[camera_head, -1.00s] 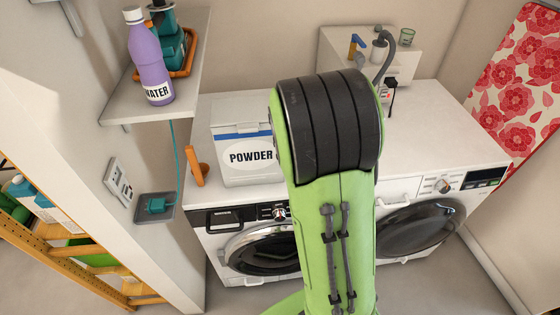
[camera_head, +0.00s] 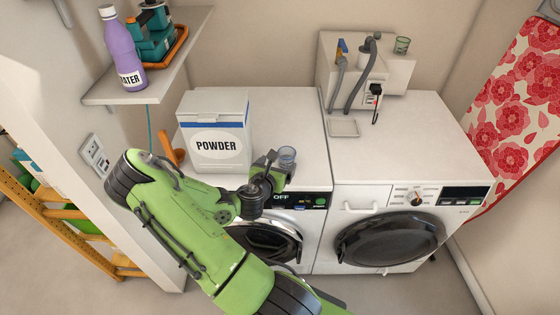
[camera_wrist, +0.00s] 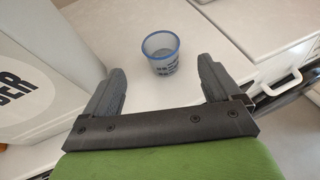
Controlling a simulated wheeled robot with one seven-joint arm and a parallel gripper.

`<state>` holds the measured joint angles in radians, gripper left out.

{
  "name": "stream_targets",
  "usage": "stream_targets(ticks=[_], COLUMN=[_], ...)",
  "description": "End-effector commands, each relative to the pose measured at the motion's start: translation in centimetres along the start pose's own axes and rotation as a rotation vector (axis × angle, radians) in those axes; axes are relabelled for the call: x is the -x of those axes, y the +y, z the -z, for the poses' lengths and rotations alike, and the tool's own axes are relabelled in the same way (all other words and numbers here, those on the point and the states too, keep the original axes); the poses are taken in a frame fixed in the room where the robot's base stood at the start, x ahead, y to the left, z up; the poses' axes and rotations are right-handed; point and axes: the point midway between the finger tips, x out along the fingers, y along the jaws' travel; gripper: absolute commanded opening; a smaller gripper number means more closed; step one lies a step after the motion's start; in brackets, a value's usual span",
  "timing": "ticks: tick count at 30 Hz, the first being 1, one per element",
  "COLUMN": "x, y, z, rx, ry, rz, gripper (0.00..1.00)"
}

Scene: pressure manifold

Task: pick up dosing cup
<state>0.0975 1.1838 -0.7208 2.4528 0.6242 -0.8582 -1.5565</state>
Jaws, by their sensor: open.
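The dosing cup (camera_head: 287,158) is a small clear cup with a blue rim and dark markings. It stands upright on the white top of the left washing machine, right of the powder box. In the wrist view the cup (camera_wrist: 161,52) sits ahead of and between the two grey fingers. My gripper (camera_head: 276,166) is open and empty, with its fingers apart on either side of the cup's line. In the wrist view my gripper (camera_wrist: 163,85) shows a gap between the fingers and the cup, and I cannot see them touching it.
The powder box (camera_head: 215,135) stands close left of my gripper. An orange scoop-like thing (camera_head: 171,147) is beside it. A shelf (camera_head: 105,92) with a purple water bottle (camera_head: 122,50) is at the left. The right machine's top (camera_head: 420,140) is mostly clear.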

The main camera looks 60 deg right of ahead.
Motion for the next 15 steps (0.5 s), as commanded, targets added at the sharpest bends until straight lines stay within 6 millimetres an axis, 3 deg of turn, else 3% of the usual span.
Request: stream_targets(ticks=[6,15], x=[-5.5,-9.9], y=[-0.1,0.0], z=[0.0,-0.1], rx=[-0.002,-0.005], ry=[0.000,0.000], rz=[0.002,0.001], gripper=[0.91,0.91])
